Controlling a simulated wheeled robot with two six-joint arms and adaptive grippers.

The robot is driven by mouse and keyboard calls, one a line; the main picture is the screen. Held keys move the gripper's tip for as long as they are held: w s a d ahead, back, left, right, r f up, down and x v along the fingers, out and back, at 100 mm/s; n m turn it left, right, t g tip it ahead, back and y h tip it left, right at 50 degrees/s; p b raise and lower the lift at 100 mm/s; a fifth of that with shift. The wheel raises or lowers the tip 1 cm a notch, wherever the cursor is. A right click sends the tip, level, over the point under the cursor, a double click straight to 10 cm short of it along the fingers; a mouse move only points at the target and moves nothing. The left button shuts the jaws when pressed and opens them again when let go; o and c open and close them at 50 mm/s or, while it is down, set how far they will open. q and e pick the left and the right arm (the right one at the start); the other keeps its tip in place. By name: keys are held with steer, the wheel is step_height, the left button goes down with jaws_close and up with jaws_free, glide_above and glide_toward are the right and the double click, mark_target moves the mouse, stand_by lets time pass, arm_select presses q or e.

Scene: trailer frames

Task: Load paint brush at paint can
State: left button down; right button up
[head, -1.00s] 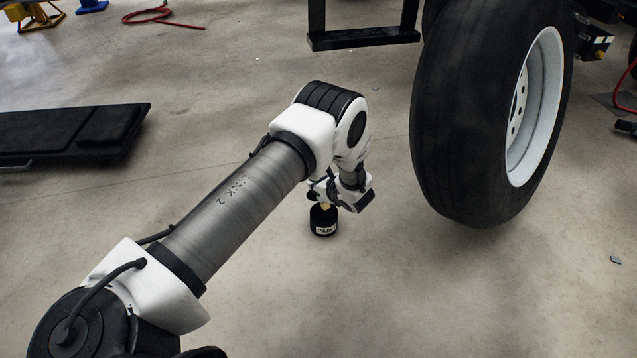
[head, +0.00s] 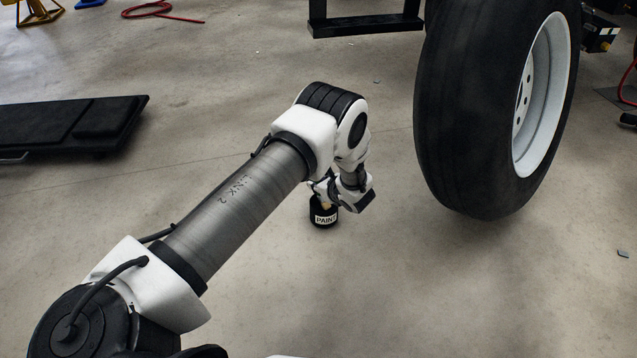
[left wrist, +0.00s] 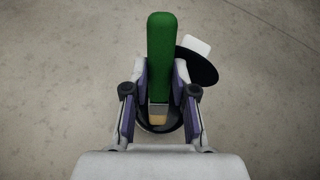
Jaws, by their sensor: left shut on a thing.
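The paint can (head: 323,217) is small and black with a white "PAINT" label, and stands on the floor under my left gripper (head: 326,190) in the head view. My left gripper (left wrist: 160,92) is shut on the paint brush (left wrist: 160,50), whose green handle shows in the left wrist view. The brush's pale lower end (left wrist: 158,117) lies within the outline of the dark can (left wrist: 158,128) below. The fingers hide part of both, so I cannot tell whether the bristles touch paint. My right gripper is not in view.
A large black tyre (head: 462,110) on a white rim stands to the right. A black padded board (head: 70,125) lies at the left. A black disc (left wrist: 197,66) with a white patch shows beside the brush. The floor around the can is clear.

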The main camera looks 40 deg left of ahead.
arm_select(q)
steer(key=shift+f, duration=0.35)
stand_by(1.2)
steer(key=shift+r, duration=0.2)
step_height(320, 180, up, 7)
steer(key=p, duration=0.5)
steer(key=shift+f+p, duration=0.1)
steer(key=shift+p, duration=0.3)
steer(key=shift+f, duration=0.1)
